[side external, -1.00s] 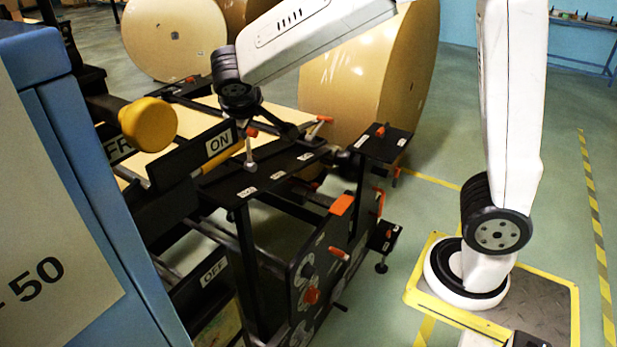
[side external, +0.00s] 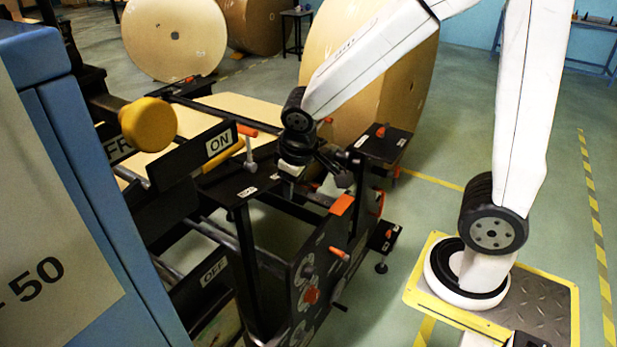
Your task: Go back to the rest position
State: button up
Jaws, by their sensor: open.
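My gripper (side external: 340,178) is at the end of my white arm, above the right part of the black machine frame (side external: 262,225). It is small and dark against the frame, so its fingers are hard to make out. I see nothing held in it. An orange-handled lever (side external: 247,131) stands on the frame to its left, apart from it, beside the ON label (side external: 219,142).
Large kraft rolls (side external: 385,85) stand behind the frame. A small black shelf with an orange clamp (side external: 383,146) is just right of my gripper. Open floor lies further right.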

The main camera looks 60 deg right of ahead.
jog(key=s+f+m+y, duration=0.1)
jog(key=s+f, duration=0.3)
jog(key=s, duration=0.1)
jog(key=shift+s+a+y, duration=0.2)
jog(key=shift+s+y, duration=0.1)
jog(key=shift+y, duration=0.1)
